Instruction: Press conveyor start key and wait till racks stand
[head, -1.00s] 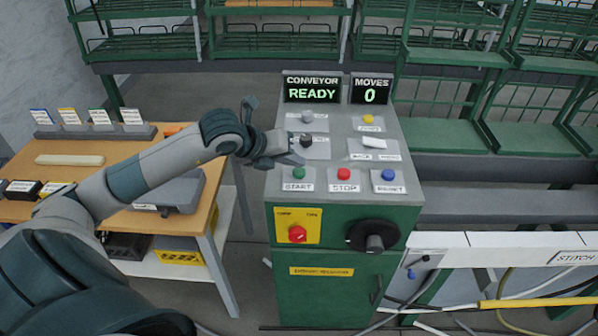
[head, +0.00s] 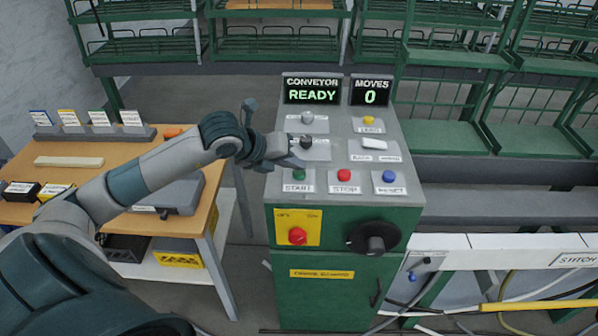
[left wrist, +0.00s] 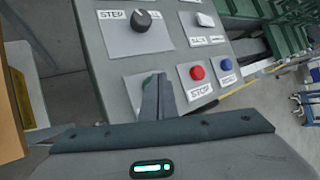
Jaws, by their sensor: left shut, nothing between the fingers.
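The green START key (head: 298,176) sits at the left of the lower row on the grey control panel (head: 337,207). My left gripper (head: 299,163) is shut and empty, its fingertips at or just above the START key. In the left wrist view the shut fingers (left wrist: 158,98) partly cover the green key (left wrist: 148,82); I cannot tell whether they touch it. The conveyor display (head: 312,90) reads READY and the moves display (head: 370,92) reads 0. Green racks (head: 460,125) stand behind the panel. My right gripper is not in view.
The red STOP key (head: 344,174) and blue RESET key (head: 389,176) lie right of START. A black knob (head: 306,142) is just behind my fingers. A red button (head: 297,236) and black rotary switch (head: 375,243) are on the front. A wooden table (head: 110,190) stands left.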

